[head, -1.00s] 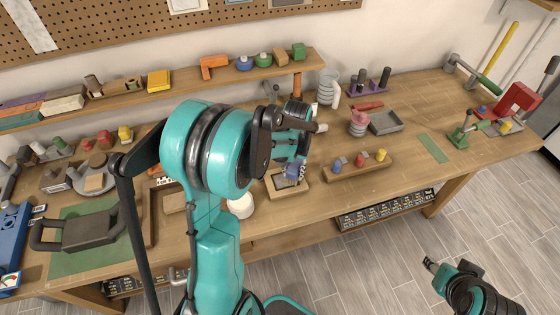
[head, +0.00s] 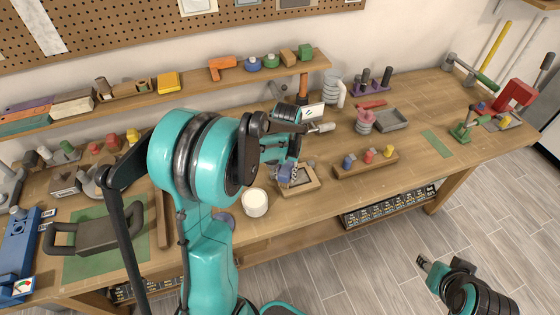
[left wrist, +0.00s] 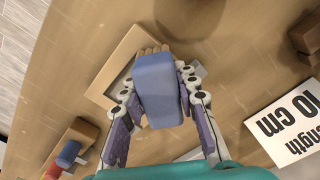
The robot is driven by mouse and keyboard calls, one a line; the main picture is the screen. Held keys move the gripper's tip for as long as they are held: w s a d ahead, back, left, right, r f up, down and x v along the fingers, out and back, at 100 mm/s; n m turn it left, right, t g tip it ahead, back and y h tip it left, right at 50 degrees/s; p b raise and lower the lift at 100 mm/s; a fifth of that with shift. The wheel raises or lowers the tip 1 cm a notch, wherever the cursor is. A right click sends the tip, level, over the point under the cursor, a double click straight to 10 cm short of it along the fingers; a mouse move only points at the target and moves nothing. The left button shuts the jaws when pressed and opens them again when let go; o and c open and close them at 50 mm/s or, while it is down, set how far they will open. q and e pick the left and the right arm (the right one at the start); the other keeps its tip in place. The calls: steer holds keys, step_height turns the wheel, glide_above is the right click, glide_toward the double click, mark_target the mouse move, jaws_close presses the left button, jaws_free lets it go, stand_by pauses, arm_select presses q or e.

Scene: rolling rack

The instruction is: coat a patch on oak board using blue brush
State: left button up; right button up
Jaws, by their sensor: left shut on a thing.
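The blue brush (left wrist: 158,88) is between the fingers of my left gripper (left wrist: 158,118), which is shut on it. Its tan bristles (left wrist: 152,50) show past the blue body in the left wrist view. In the head view my left gripper (head: 287,176) is low over the left part of the oak board (head: 313,183), which lies flat on the bench. The board (left wrist: 108,88) also shows behind the brush in the left wrist view. I cannot tell whether the bristles touch it. My right gripper (head: 425,264) is out over the floor, and its jaw opening is unclear.
A white pot (head: 255,203) stands just left of the board. A wooden block with coloured pegs (head: 367,165) is to its right. A white printed card (left wrist: 288,123) lies near the gripper. A grey tray (head: 390,119) is farther right.

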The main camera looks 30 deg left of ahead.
mark_target(287, 168)
arm_select(q)
step_height(287, 168, up, 2)
steer(key=shift+r+p, duration=0.25)
steer(key=shift+p, duration=0.05)
steer(key=shift+w+d+r+p, duration=0.15)
steer(key=shift+d+r+p, duration=0.05)
steer(key=shift+r+p, duration=0.45)
step_height(287, 168, up, 2)
steer(key=shift+a+r+p, duration=0.1)
steer(key=shift+r+p, duration=0.1)
steer(key=shift+p, duration=0.55)
steer(key=shift+r+p, duration=0.7)
steer(key=shift+r, duration=0.3)
